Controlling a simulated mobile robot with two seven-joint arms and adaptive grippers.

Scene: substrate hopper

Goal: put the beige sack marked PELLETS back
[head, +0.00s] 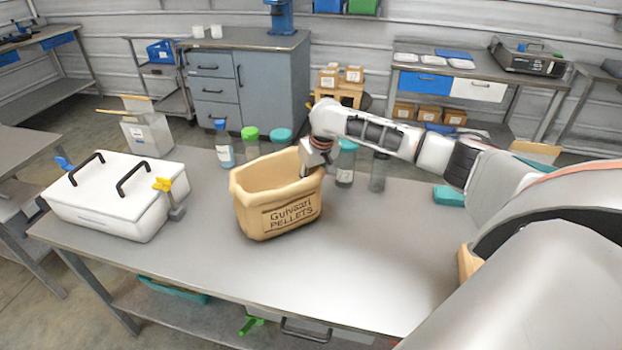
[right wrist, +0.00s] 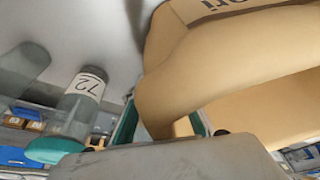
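The beige sack (head: 278,195) stands open-topped near the middle of the table, with PELLETS on its front. My right gripper (head: 305,172) is at the sack's right rim. In the right wrist view the sack (right wrist: 225,65) fills the upper right, and part of its wall lies between the teal-edged fingers of the right gripper (right wrist: 162,122). The fingertips are partly hidden by the sack, so I cannot tell whether they press on it. The sack looks upright; I cannot tell if its base touches the table. My left gripper is not in view.
A white box (head: 115,200) with two black handles, one blue and one yellow clamp stands at the left. An open carton (head: 147,135) and several lidded jars (head: 224,145) stand along the back. The table (head: 360,270) is clear in front and right of the sack.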

